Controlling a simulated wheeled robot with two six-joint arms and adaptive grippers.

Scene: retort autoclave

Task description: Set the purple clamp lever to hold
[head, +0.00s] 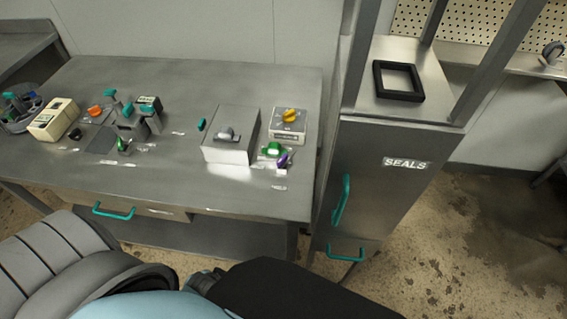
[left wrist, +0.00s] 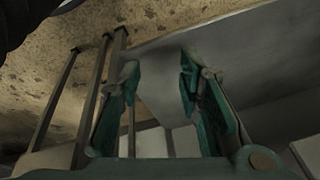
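The purple clamp lever (head: 283,160) sits near the right front of the steel table, beside a green-handled part (head: 271,149). It is small in the head view, and I cannot tell its setting. My left gripper (left wrist: 158,85) shows in the left wrist view with its two teal fingers spread apart and nothing between them. The lever does not show in the left wrist view. Neither gripper shows in the head view, where only parts of my own body fill the bottom edge. My right gripper is not in view.
A grey metal box (head: 231,135) stands left of the lever, and a box with a yellow knob (head: 290,117) stands behind it. A cabinet labelled SEALS (head: 405,163) rises right of the table (head: 200,78). Several fixtures crowd the table's left. The table's back middle is clear.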

